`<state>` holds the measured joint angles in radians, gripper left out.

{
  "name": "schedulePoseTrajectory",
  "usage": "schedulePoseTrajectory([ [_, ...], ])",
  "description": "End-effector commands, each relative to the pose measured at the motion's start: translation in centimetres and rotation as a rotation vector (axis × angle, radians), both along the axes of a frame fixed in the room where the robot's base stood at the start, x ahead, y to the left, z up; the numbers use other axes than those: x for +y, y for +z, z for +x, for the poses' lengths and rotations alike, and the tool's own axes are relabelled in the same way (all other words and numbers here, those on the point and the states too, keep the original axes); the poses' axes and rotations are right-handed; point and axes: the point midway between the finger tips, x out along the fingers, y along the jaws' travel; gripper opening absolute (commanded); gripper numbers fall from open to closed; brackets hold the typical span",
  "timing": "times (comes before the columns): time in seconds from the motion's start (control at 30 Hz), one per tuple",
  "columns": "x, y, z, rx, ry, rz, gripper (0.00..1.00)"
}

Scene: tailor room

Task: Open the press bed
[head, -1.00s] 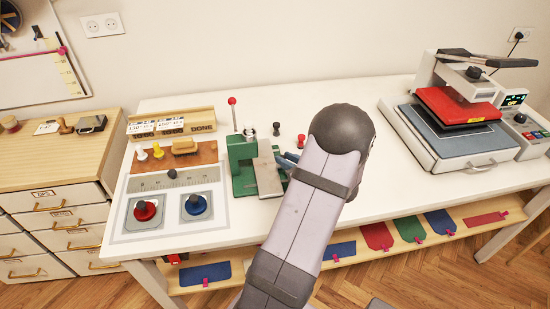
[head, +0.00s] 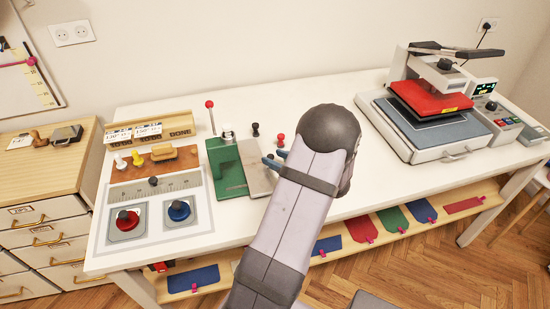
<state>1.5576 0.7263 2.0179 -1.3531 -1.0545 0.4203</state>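The heat press (head: 425,108) stands at the right end of the white table. Its red upper plate (head: 429,97) is raised over a dark grey flat bed (head: 445,131), with a visible gap between them. The bed sits in a light grey base that has a small front handle (head: 456,154). A long dark lever (head: 455,51) lies across the top. My gripper (head: 276,159) is well left of the press, beside a green device. Its blue fingertips show past my arm, which hides the rest. I cannot tell how far apart they are.
The green device with a grey plate (head: 259,166) and a red-knobbed lever (head: 210,104) stands left of my gripper. Dark and red small knobs (head: 281,140) are behind it. Red and blue knobs (head: 179,210) sit at the left. The table between my arm and the press is clear.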

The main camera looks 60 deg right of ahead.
Motion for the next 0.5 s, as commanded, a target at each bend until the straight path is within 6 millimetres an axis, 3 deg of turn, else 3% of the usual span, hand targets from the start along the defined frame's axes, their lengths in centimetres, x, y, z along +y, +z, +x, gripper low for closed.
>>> schedulePoseTrajectory([
  [0.5,2.1,2.3,-5.3,-0.002,-0.003,-0.001,0.35],
])
